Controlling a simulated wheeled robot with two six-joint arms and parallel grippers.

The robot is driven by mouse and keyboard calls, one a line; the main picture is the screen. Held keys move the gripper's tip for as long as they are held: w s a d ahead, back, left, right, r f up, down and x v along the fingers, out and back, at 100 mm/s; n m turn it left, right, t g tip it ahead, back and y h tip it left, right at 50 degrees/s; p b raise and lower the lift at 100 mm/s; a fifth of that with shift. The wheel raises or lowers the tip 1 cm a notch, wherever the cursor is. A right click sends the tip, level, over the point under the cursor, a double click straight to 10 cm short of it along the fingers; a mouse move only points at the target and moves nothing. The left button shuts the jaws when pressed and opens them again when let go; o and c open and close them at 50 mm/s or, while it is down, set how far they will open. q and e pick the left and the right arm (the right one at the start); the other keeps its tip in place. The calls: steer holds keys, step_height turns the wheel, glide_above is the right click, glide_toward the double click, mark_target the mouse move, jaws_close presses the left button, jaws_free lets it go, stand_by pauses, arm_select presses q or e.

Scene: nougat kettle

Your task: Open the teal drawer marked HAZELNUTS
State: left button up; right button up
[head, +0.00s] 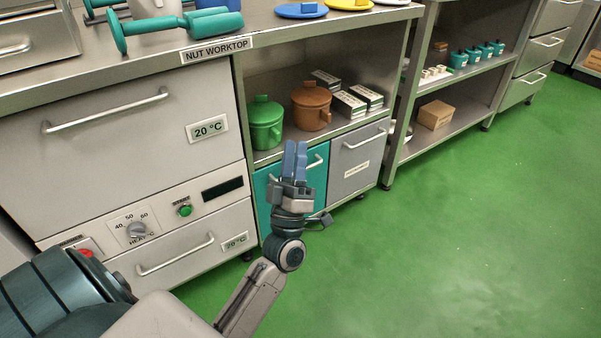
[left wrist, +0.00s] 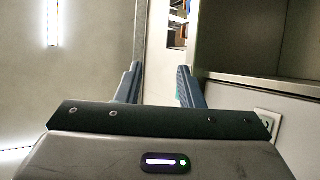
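The teal drawer (head: 264,186) is in the low cabinet beneath the open shelf in the head view, and looks shut. Its pale handle (head: 317,163) shows partly beside my left gripper. No HAZELNUTS marking is readable; the gripper covers the middle of the front. My left gripper (head: 295,150) stands in front of the teal drawer with its blue fingers pointing up in the picture. In the left wrist view its two fingers (left wrist: 158,86) are apart with nothing between them. I cannot tell whether it touches the handle. My right gripper is not in view.
A grey drawer (head: 360,145) with a white label adjoins the teal one on the right. A green pot (head: 266,125) and a brown pot (head: 311,108) stand on the shelf above. A large grey unit (head: 110,120) stands left. Green floor on the right is clear.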

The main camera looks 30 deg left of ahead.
arm_select(q)
steer(key=w+a+f+n+g+h, duration=0.1)
steer(key=w+a+f+n+g, duration=0.15)
steer(key=f, duration=0.65)
steer(key=w+a+f+n+g+h+p, duration=0.1)
steer(key=w+a+f+g+h, duration=0.2)
steer(key=f, duration=0.6)
steer(key=w+a+f+n+g, duration=0.25)
steer(key=w+f, duration=0.25)
steer(key=f, duration=0.4)
steer(key=b+x, duration=0.1)
steer(key=x, duration=0.8)
steer(key=shift+w+r+b, duration=0.25)
steer(key=shift+r+b, duration=0.1)
steer(key=shift+b, duration=0.05)
steer(key=shift+a, duration=0.15)
steer(key=shift+c, duration=0.2)
jaws_close()
